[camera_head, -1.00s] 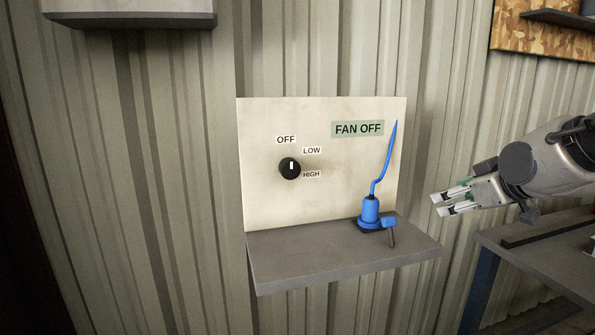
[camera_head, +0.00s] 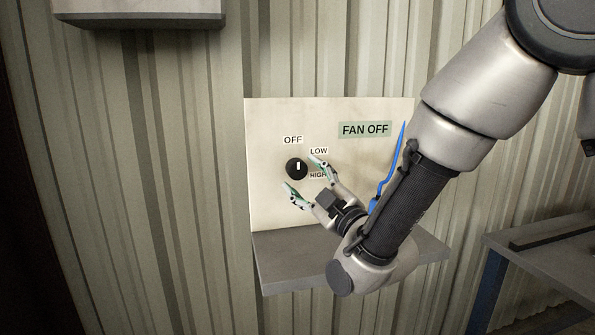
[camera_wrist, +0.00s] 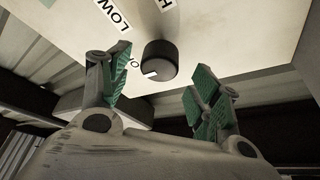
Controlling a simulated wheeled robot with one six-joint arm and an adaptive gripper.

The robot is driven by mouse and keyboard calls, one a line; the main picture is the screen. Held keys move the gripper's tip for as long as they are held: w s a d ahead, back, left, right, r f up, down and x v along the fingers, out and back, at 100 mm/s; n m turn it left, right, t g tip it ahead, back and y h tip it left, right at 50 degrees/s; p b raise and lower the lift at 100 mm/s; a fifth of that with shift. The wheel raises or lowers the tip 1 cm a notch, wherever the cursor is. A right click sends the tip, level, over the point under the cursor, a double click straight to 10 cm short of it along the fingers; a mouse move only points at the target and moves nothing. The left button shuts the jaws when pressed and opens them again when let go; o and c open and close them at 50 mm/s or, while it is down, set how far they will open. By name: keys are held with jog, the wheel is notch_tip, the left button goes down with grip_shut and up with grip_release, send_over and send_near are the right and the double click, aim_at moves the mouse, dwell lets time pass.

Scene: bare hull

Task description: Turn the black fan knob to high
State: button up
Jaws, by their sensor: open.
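The black fan knob (camera_head: 297,168) is on the pale panel (camera_head: 272,205), with its white mark pointing up toward the OFF label (camera_head: 293,140). The LOW label (camera_head: 319,151) is to its upper right. The HIGH label (camera_head: 317,175) is to its lower right, partly hidden by my gripper. The sign (camera_head: 366,129) reads FAN OFF. My gripper (camera_head: 305,177) is open in front of the panel, its fingers spread on either side of the knob. In the wrist view the knob (camera_wrist: 160,60) lies beyond and between the two open fingers, apart from them.
A grey shelf (camera_head: 300,272) juts out below the panel. A blue object with a tall curved stem (camera_head: 388,170) stands behind my arm, its base hidden. A table (camera_head: 520,245) is at the right. A grey box (camera_head: 140,10) hangs at upper left.

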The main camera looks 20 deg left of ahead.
aim_at(300, 172)
jog(key=x, duration=0.4)
jog(key=shift+w, duration=0.1)
jog(key=c, duration=1)
